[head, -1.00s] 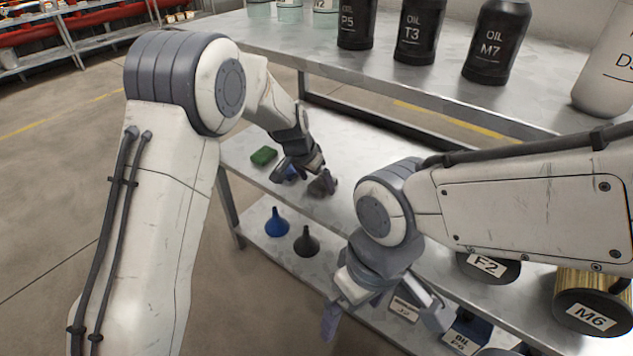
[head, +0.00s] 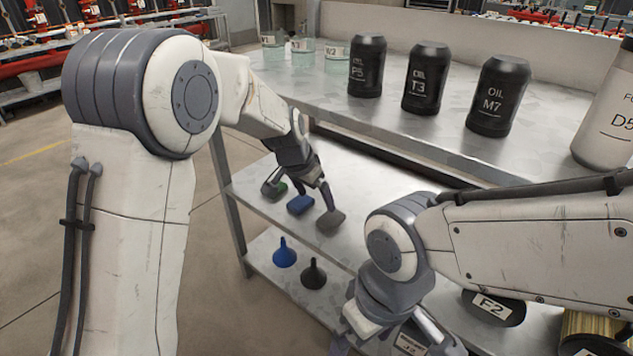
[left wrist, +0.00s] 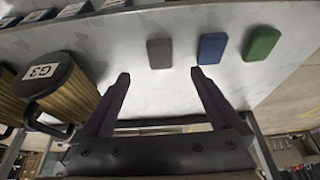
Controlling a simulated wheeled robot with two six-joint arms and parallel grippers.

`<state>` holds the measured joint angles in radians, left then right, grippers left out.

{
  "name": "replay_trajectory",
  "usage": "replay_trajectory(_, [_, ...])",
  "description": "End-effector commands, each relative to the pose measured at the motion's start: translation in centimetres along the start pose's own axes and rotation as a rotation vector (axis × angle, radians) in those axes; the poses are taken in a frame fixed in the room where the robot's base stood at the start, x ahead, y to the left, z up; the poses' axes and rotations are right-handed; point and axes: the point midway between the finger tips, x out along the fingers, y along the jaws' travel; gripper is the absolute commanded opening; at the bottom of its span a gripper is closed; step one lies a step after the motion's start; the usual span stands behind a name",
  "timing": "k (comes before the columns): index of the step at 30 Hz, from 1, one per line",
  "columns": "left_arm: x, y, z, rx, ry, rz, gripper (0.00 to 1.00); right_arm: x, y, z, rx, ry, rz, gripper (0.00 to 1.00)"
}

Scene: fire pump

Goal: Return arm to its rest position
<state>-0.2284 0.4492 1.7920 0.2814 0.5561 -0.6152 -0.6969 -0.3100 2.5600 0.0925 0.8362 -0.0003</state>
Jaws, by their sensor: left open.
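My left gripper (head: 299,192) is open and empty over the middle shelf, and its arm reaches in from the left. Its fingers show apart in the left wrist view (left wrist: 160,76), with bare shelf between them. Near it lie a green sponge (head: 281,188), a blue sponge (head: 300,205) and a grey sponge (head: 330,222). They also show in the left wrist view, grey (left wrist: 159,54), blue (left wrist: 212,49) and green (left wrist: 261,44), beyond the fingertips. My right gripper (head: 398,342) is at the bottom of the head view, fingers spread, partly cut off.
The top shelf (head: 330,110) holds black oil bottles (head: 427,80), a large pale bottle (head: 610,115) and clear containers. The lower shelf holds a blue funnel (head: 285,255) and a black funnel (head: 314,275). A canister marked G3 (left wrist: 55,90) stands left of the gripper.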

Motion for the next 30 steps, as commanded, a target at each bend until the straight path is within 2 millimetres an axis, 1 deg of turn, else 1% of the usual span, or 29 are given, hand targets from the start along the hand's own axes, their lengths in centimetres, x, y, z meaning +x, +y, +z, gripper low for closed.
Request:
replay_trajectory(5, [1.8,0.0,0.1,0.000,-0.003,0.001,0.97,0.7,0.1,0.0,0.000,0.000,0.000,1.00])
replay_trajectory(21, [12.3,0.1,0.1,0.001,-0.002,0.001,0.97,4.0,0.3,0.2,0.000,0.000,0.000,1.00])
replay_trajectory(22, [13.0,0.1,0.3,0.001,-0.001,0.001,0.97,4.5,0.3,0.2,0.000,0.000,0.000,1.00])
replay_trajectory(23, [11.5,0.0,-0.4,0.001,0.004,-0.001,0.97,3.3,0.2,0.2,0.000,-0.001,0.000,1.00])
replay_trajectory(24, [10.5,0.0,-0.7,0.001,0.004,-0.001,0.97,2.7,0.2,0.2,0.000,-0.001,0.000,1.00])
replay_trajectory(30, [8.8,0.0,-1.3,0.001,0.001,0.000,0.97,1.8,0.1,0.1,0.000,0.000,0.000,1.00])
